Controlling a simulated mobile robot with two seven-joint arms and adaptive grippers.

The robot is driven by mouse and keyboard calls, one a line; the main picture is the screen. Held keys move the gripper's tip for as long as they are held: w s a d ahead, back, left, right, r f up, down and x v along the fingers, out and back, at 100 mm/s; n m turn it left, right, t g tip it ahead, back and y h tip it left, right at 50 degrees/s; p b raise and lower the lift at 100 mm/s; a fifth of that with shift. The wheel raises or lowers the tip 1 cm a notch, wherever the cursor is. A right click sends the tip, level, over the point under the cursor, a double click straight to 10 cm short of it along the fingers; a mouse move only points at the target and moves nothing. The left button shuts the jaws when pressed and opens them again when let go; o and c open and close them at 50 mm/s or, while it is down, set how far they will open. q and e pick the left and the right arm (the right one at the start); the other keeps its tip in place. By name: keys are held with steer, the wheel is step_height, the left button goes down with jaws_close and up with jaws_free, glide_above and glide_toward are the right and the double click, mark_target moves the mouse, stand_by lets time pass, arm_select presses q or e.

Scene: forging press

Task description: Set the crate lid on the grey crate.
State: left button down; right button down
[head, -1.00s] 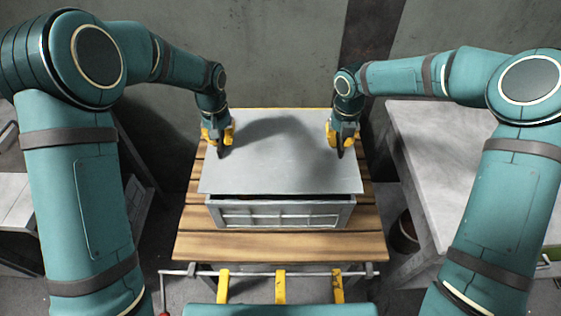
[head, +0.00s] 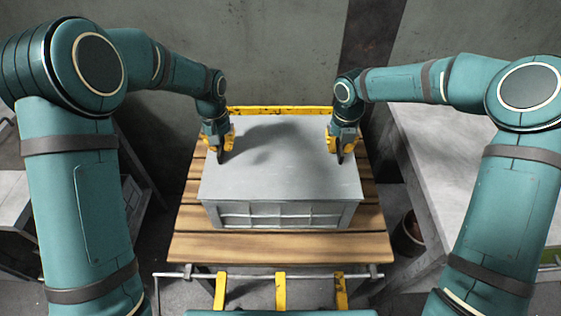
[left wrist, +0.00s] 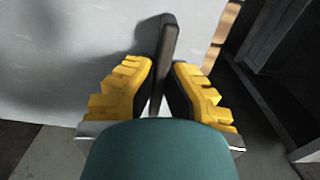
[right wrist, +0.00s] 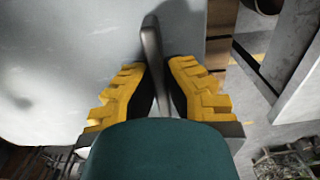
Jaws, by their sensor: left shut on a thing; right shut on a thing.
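The crate lid (head: 280,175) is a flat grey panel lying level over the grey crate (head: 283,215). In the head view its front edge meets the crate's top rim with no dark gap showing. My left gripper (head: 219,150) is shut on a dark upright handle (left wrist: 166,55) at the lid's left side. My right gripper (head: 341,152) is shut on a matching handle (right wrist: 152,45) at the lid's right side. The crate's inside is hidden under the lid.
The crate stands on a wooden slatted table (head: 270,247) with a yellow rail (head: 280,111) behind it. A pale bench (head: 445,165) stands at the right. Yellow bars (head: 280,290) show in front of the table.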

arm_select(q)
steer(key=shift+f+b, duration=0.4)
steer(key=shift+f, duration=0.15)
arm_select(e)
steer(key=shift+f, duration=0.55)
arm_select(q)
steer(key=c, duration=1.1)
jaws_free()
steer(key=shift+c, duration=0.2)
arm_select(e)
steer(key=c, duration=1.1)
jaws_free()
steer(key=shift+c, duration=0.2)
steer(key=shift+r, duration=0.6)
arm_select(q)
step_height(320, 180, up, 12)
arm_select(e)
step_height(320, 180, up, 11)
arm_select(q)
steer(key=shift+r, duration=0.1)
